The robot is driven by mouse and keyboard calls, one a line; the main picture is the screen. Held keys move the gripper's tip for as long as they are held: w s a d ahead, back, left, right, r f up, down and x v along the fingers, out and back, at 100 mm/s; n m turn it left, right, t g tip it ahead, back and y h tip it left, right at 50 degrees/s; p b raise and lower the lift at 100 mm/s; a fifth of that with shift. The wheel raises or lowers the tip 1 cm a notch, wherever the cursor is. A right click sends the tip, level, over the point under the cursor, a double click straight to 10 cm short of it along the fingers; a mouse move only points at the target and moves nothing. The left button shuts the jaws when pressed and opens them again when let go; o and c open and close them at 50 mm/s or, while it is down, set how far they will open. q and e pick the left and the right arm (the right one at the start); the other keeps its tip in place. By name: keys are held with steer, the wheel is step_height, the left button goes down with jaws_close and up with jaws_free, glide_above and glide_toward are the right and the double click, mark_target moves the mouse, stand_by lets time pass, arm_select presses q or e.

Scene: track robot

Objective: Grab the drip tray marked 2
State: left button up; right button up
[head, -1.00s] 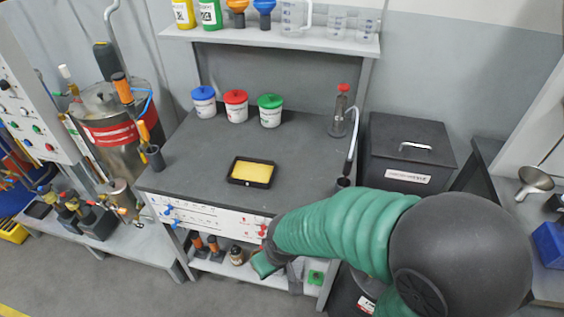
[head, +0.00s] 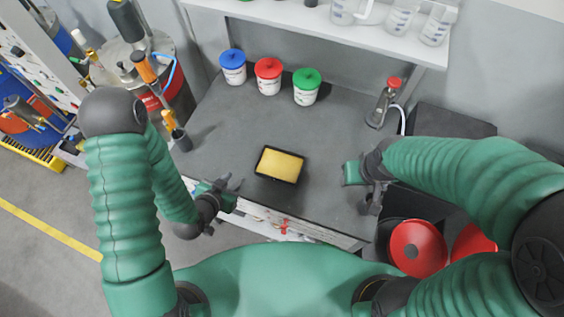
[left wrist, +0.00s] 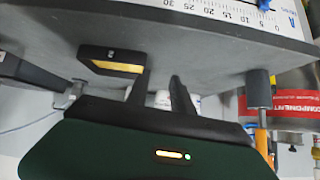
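A black rectangular tray (head: 259,166) with a yellow inside lies on the dark grey bench top (head: 225,130), near its front edge. It also shows in the left wrist view as a black tray (left wrist: 95,51) with a small pale mark too small to read. My left gripper (head: 230,190) is at the bench's front edge, left of the tray and apart from it. Its two fingers are spread with nothing between them, as the left wrist view (left wrist: 160,84) also shows. My right gripper (head: 368,204) is over the bench's right side, apart from the tray; its finger gap is unclear.
Blue-lidded (head: 232,68), red-lidded (head: 268,77) and green-lidded (head: 306,87) tubs stand at the back of the bench. A shelf (head: 340,32) overhangs the back. The bench around the tray is clear.

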arm_select(q)
steer(key=s+d+n+t+h, duration=0.1)
steer(key=s+t, duration=0.2)
steer(key=s, duration=0.1)
steer(key=b, duration=1.2)
glide_toward(259, 163)
steer(key=w, duration=0.1)
steer(key=w+d, duration=0.1)
steer(key=shift+w+r+t, duration=0.1)
steer(key=shift+w+t, duration=0.2)
steer(key=shift+w+d+p, duration=0.15)
steer(key=shift+w+p, duration=0.3)
steer(key=shift+w, duration=0.1)
steer(key=shift+w+d+p, duration=0.15)
steer(key=shift+w+p, duration=0.3)
steer(key=shift+w, duration=0.45)
steer(key=p+x, duration=0.1)
steer(key=x, duration=0.3)
steer(key=shift+d+f, duration=0.15)
steer(key=shift+f, duration=0.1)
steer(key=shift+w+d+f, duration=0.2)
steer(key=shift+w+d, duration=0.1)
steer(key=shift+w, duration=0.1)
steer(key=shift+a, duration=0.15)
jaws_close()
arm_select(e)
step_height(259, 163, down, 9)
steer(key=s, duration=0.1)
steer(key=shift+a, duration=0.45)
steer(key=shift+r, duration=0.1)
